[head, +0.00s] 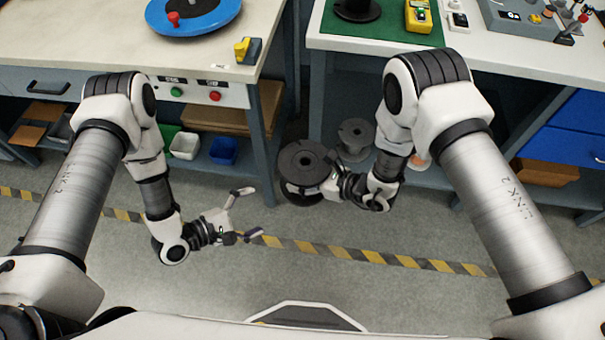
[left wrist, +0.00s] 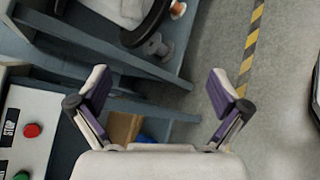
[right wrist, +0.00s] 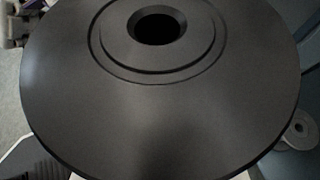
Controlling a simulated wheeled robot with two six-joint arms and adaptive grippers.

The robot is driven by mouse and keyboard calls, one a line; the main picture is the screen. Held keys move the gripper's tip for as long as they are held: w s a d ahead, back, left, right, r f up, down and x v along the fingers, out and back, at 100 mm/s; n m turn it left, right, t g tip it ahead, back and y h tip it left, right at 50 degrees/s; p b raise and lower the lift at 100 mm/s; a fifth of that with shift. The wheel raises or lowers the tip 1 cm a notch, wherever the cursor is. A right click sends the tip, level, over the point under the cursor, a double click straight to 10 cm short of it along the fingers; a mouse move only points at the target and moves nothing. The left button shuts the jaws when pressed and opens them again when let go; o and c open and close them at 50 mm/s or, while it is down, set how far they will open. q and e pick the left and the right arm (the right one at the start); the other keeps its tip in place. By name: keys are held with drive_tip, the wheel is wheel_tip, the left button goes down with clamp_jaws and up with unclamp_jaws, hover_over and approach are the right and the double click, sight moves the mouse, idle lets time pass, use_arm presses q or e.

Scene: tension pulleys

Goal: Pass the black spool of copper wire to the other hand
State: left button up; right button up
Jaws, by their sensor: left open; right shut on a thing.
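The black spool (head: 304,162) is in my right gripper (head: 330,188), held in the air in front of the gap between the two benches. Its dark round flange (right wrist: 160,115) fills most of the right wrist view and hides the fingertips and any copper wire there. My left gripper (head: 248,213) is open and empty, to the left of the spool and apart from it. In the left wrist view its two fingers (left wrist: 160,95) are spread wide with nothing between them. Part of the black spool (left wrist: 150,20) shows at the top of that view.
The left bench (head: 130,50) carries a blue turntable (head: 193,14), with red and green buttons on its front. The right bench (head: 360,44) has a green mat (head: 385,32) and a yellow meter (head: 418,17). Grey spools (head: 356,134) stand on the shelf below. The floor in front is clear.

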use_arm(q)
drive_tip(key=s+a+f+m+g+y, duration=0.3)
drive_tip(key=s+a+m+g+y, duration=0.1)
drive_tip(key=s+m, duration=0.3)
drive_tip(key=s+a+f+m+g+y, duration=0.3)
drive_tip(key=s+a+f+m+y, duration=0.15)
drive_tip(key=s+m, duration=0.2)
wheel_tip(320, 180, up, 6)
drive_tip(key=s+a+m+g+y, duration=0.1)
drive_tip(key=m+y, duration=0.1)
drive_tip(key=shift+a+f+g, duration=0.15)
drive_tip(key=shift+a+g, duration=0.25)
drive_tip(key=shift+s, duration=0.1)
